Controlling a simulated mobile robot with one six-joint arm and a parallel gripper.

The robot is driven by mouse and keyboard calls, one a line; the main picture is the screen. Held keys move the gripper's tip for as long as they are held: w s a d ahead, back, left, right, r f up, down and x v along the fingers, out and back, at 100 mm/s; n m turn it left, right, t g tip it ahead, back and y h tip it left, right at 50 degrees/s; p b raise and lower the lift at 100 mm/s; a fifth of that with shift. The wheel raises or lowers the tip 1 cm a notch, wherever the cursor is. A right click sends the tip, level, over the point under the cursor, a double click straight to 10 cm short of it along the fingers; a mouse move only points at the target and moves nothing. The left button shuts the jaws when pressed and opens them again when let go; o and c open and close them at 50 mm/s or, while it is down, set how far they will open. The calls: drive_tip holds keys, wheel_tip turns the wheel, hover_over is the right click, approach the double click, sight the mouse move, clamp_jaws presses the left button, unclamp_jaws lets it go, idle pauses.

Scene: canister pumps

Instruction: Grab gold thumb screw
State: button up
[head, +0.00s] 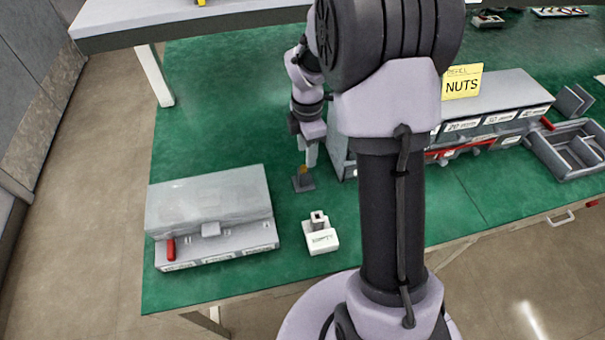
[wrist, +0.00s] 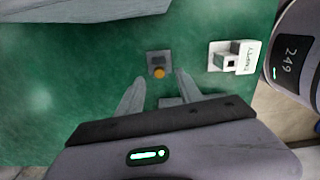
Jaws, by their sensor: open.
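The gold thumb screw (wrist: 159,73) sits on a small dark grey stand (wrist: 158,58) on the green table, near the top middle of the wrist view. In the head view the stand (head: 303,183) is left of my arm's column, with a bit of the gold screw (head: 303,170) showing just below my gripper (head: 309,155). In the wrist view my gripper (wrist: 156,88) is open and empty, with its two fingertips apart on either side of the screw's line. I cannot tell how far the fingertips are above the screw.
A white block labelled EMPTY (head: 321,238) stands near the stand. The NUTS bin rack (head: 500,105) is at right, with a divided grey tray (head: 570,150) beyond. Bare green table surrounds the stand.

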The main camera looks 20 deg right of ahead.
sight(304, 167)
drive_tip(key=f+b, duration=0.1)
drive_tip(key=f, duration=0.1)
drive_tip(key=f+b, duration=0.2)
drive_tip(key=f, duration=0.1)
drive_tip(key=shift+w+a+f, duration=0.2)
drive_tip(key=shift+a+f, duration=0.1)
drive_tip(key=shift+a, duration=0.05)
drive_tip(key=shift+r, duration=0.1)
drive_tip(key=shift+c, duration=0.9)
clamp_jaws()
drive_tip(key=shift+r, duration=0.1)
